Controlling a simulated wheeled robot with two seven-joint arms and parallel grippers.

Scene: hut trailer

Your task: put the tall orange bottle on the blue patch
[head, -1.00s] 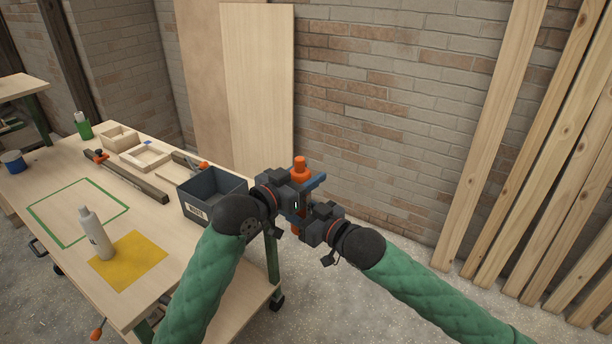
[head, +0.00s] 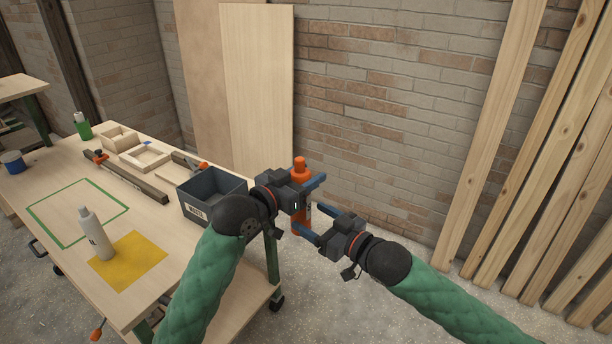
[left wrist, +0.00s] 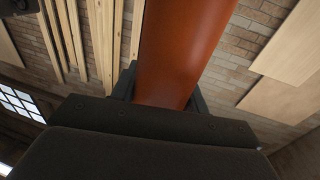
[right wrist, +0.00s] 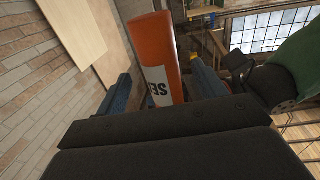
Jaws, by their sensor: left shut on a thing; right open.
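The tall orange bottle (head: 300,166) is held upright in the air, off the right end of the workbench. It also shows in the left wrist view (left wrist: 180,50) and in the right wrist view (right wrist: 158,50), with a white label. My left gripper (head: 306,191) is shut on its upper part. My right gripper (head: 315,219) is open beside its lower part; in the right wrist view the bottle appears between its spread fingers (right wrist: 160,90). A small bit of blue (head: 147,142) shows by a wooden frame on the bench; I cannot tell whether it is the patch.
The workbench (head: 60,190) carries a grey bin (head: 192,209) at its right end, a grey-white bottle (head: 95,235) at a yellow patch (head: 140,262), a green outlined square (head: 80,195), a clamp (head: 130,178) and wooden frames (head: 145,157). A brick wall and leaning boards stand behind.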

